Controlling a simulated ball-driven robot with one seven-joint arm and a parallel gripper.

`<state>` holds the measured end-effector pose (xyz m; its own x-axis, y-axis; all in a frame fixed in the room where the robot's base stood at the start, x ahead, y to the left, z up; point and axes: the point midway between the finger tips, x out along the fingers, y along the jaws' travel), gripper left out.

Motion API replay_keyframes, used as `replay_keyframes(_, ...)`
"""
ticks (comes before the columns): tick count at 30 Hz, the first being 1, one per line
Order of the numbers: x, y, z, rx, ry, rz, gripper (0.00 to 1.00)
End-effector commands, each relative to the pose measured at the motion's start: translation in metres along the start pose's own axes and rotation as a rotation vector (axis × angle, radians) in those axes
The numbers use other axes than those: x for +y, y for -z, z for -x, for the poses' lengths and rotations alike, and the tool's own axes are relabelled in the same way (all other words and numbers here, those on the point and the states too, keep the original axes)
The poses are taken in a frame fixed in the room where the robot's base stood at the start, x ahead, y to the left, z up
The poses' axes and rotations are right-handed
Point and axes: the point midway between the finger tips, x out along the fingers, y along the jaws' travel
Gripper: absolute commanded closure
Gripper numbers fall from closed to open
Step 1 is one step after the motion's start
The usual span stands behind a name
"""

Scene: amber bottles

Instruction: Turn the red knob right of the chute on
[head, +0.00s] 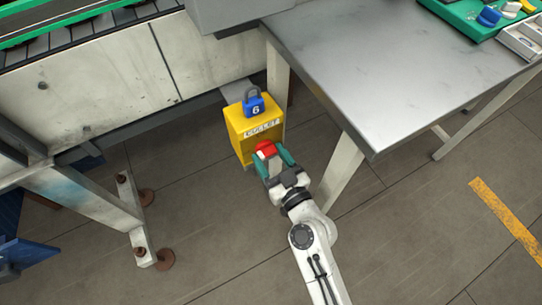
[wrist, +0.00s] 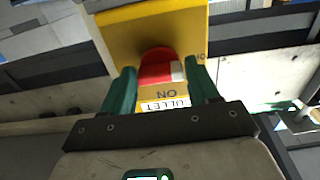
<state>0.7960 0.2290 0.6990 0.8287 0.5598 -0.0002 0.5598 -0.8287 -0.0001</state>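The red knob (wrist: 160,67) sticks out of the yellow box (wrist: 120,30) and has a white mark at its right side in the wrist view. It also shows in the head view (head: 265,149), low on the yellow box (head: 238,128). My gripper (wrist: 162,72) has one green finger on each side of the knob, and both appear to touch it. In the head view my gripper (head: 266,154) reaches the box front from below. Lettering that reads "NO" in the wrist view and a partly covered cullet label (wrist: 165,105) lie below the knob there.
A blue padlock (head: 254,107) marked 6 sits on top of the box. A grey metal table (head: 370,70) with a leg (head: 340,170) stands close on the right. A conveyor (head: 80,40) runs at upper left. The floor at lower right is clear.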

Motion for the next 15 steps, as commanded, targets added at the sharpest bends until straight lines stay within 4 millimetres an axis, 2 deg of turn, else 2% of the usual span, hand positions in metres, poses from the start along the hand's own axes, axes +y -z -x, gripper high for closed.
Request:
replay_keyframes(1,0.0,0.0,0.0001,0.0,0.0,0.0,0.45)
replay_keyframes(11,0.0,0.0,0.0002,0.0,0.0,0.0,0.77)
replay_keyframes(15,0.0,0.0,0.0002,0.0,0.0,-0.004,0.77)
